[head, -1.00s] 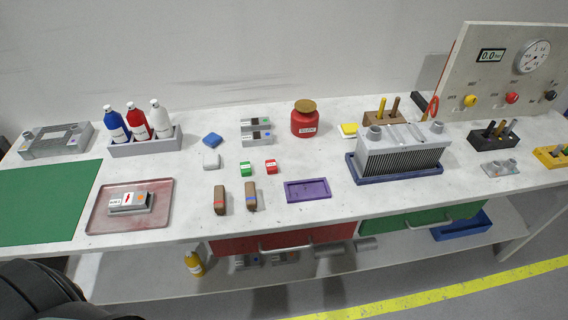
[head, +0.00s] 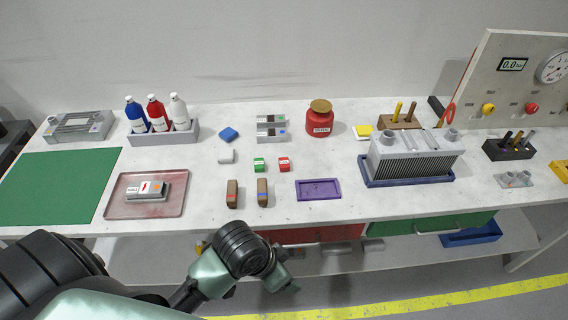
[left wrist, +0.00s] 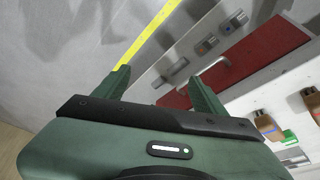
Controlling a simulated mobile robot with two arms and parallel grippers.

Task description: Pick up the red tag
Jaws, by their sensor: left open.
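Two red items could be the red tag, and I cannot tell which it is. One is a small red block (head: 284,164) with a white label, beside a similar green block (head: 259,164) mid-table. The other is a red loop-shaped piece (head: 449,114) at the left edge of the gauge panel (head: 505,80). My left gripper (head: 286,281) is in front of the table's front edge, well apart from both. In the left wrist view its two fingers (left wrist: 162,88) are spread with nothing between them. My right gripper is not in view.
Brown blocks (head: 232,194) and a purple tray (head: 318,197) lie near the front edge. A red solvent jar (head: 319,124) and a finned block on a blue tray (head: 366,177) stand farther back. A red drawer front (head: 325,234) is below the tabletop.

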